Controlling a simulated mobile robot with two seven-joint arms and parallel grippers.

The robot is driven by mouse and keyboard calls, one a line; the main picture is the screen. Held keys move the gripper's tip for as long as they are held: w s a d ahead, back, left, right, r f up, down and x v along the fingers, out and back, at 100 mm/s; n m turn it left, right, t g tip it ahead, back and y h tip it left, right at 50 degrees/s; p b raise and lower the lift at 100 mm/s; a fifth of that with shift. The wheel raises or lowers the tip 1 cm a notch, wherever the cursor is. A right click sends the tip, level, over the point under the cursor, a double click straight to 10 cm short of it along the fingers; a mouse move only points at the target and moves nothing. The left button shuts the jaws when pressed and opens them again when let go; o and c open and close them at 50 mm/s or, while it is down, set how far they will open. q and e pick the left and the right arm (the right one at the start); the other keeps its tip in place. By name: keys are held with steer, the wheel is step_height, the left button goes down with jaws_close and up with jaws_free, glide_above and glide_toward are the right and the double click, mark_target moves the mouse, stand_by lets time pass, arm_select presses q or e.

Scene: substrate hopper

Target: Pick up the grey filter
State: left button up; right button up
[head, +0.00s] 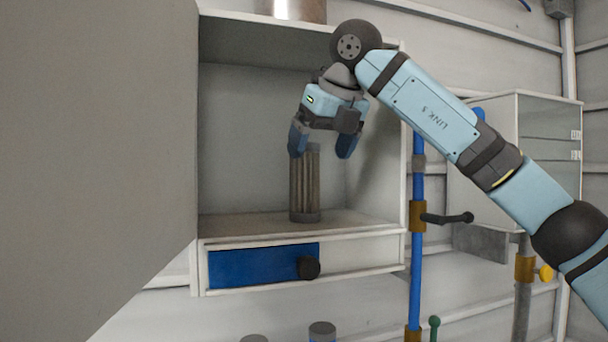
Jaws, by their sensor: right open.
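The grey filter (305,186), a ribbed upright cylinder, stands on the floor of an open cabinet (370,217). My right gripper (322,149) points down at the filter's top, with one blue finger to the left and one to the right of it. The fingers are apart, and the left one overlaps the filter's upper left edge in the picture. I cannot tell whether they touch it. My left gripper is not in view.
A large grey panel (90,150) fills the left side. Below the cabinet floor is a drawer with a blue front (258,265) and black knob (309,267). A blue pipe (416,270) with a black handle (448,218) stands right of the cabinet. A metal cylinder (300,10) sits on top.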

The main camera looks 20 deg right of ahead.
mark_target(306, 152)
steer(key=shift+w+a+r+p, duration=0.1)
steer(key=shift+w+p, duration=0.2)
steer(key=shift+w, duration=0.2)
steer(key=w, duration=0.1)
steer(key=w+f+p, duration=0.1)
steer(key=w, duration=0.1)
steer(key=w+a+p, duration=0.1)
steer(key=shift+w+f, duration=0.15)
steer(key=shift+w, duration=0.2)
steer(key=shift+s, duration=0.1)
steer(key=shift+c, duration=0.4)
steer(key=shift+s, duration=0.1)
steer(key=c, duration=1.3)
